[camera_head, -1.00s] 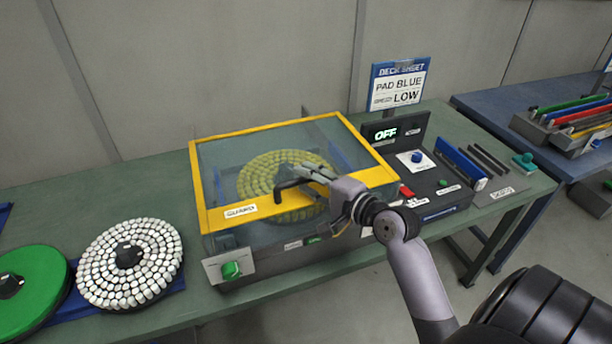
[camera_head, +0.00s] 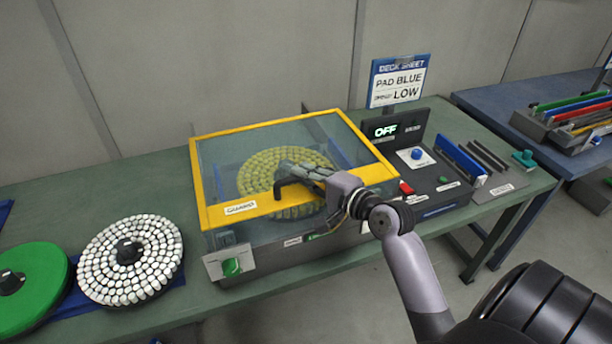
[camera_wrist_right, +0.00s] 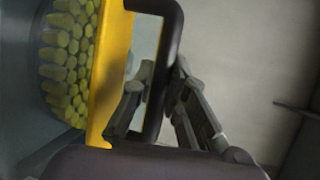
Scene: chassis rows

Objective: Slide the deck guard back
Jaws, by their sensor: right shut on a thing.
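The deck guard is a clear cover with a yellow frame (camera_head: 222,213) over a dark deck box, seen in the head view. It lies over a disc of yellow pads (camera_head: 262,165). A black bar handle (camera_head: 280,190) stands on its front yellow bar and also shows in the right wrist view (camera_wrist_right: 172,35). My right gripper (camera_head: 290,178) is shut on the handle. In the wrist view its fingers (camera_wrist_right: 155,112) lie on either side of the handle's bar. The yellow pads also show there, behind the yellow edge. My left gripper is not in view.
A white-pad disc (camera_head: 128,291) and a green disc (camera_head: 32,284) lie at left. The box front has a green knob (camera_head: 232,267). A control panel (camera_head: 425,180) with an OFF display (camera_head: 386,131) and a sign (camera_head: 398,82) stand at right. Bare bench lies behind the guard.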

